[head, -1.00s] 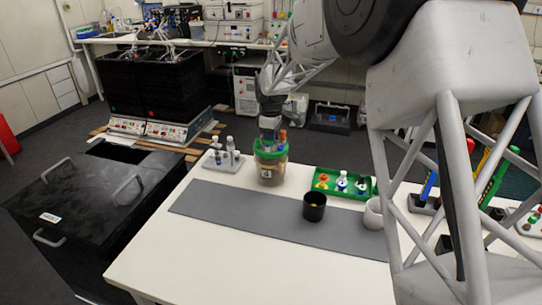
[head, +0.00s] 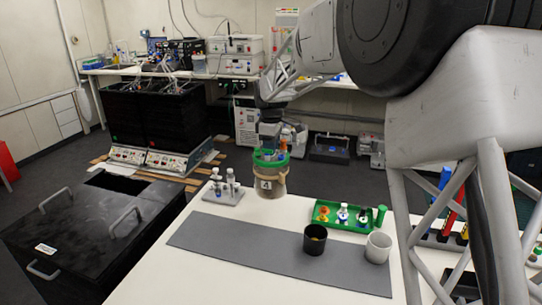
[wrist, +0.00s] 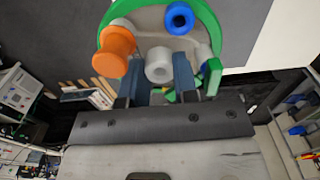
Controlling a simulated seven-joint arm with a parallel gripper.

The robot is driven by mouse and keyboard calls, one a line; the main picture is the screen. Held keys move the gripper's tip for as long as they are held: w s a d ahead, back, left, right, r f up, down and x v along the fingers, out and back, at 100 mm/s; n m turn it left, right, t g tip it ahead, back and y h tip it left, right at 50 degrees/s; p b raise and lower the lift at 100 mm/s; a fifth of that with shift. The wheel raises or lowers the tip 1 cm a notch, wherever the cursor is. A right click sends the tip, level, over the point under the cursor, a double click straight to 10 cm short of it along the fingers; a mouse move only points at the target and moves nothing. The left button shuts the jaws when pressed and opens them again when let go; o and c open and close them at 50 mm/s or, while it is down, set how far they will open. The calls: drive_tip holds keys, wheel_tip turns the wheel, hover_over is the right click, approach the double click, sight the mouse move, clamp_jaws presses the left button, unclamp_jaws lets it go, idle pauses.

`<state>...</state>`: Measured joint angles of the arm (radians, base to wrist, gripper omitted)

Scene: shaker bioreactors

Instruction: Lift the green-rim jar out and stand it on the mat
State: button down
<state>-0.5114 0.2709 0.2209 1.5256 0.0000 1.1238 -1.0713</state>
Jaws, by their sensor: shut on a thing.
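The green-rim jar (head: 265,187) is a brownish jar with a white number label and a green rim, with coloured ports on its lid. In the head view it hangs upright, a little above the white table behind the grey mat (head: 250,247). My gripper (head: 268,146) is above it, shut on the lid's middle port. In the wrist view the fingers (wrist: 155,82) close around the grey port, between an orange port (wrist: 113,48) and a blue one (wrist: 181,17).
A black cup (head: 314,245) and a white cup (head: 377,250) stand at the mat's right part; its left and middle are bare. A green tray (head: 325,221) holds small bottles behind the cups. A grey vial rack (head: 226,197) stands left of the jar.

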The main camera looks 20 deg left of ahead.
drive_tip(key=shift+r, duration=0.6)
drive_tip(key=shift+s, duration=0.1)
drive_tip(key=shift+s+a+f, duration=0.1)
drive_tip(key=shift+s+a, duration=0.25)
drive_tip(key=shift+s, duration=0.15)
drive_tip(key=s+a+f, duration=0.2)
drive_tip(key=s+a, duration=0.1)
drive_tip(key=s, duration=1.1)
drive_tip(key=s+a+f, duration=0.2)
drive_tip(key=s+a, duration=0.1)
drive_tip(key=s, duration=1.1)
drive_tip(key=shift+f, duration=0.15)
drive_tip(key=shift+a, duration=0.1)
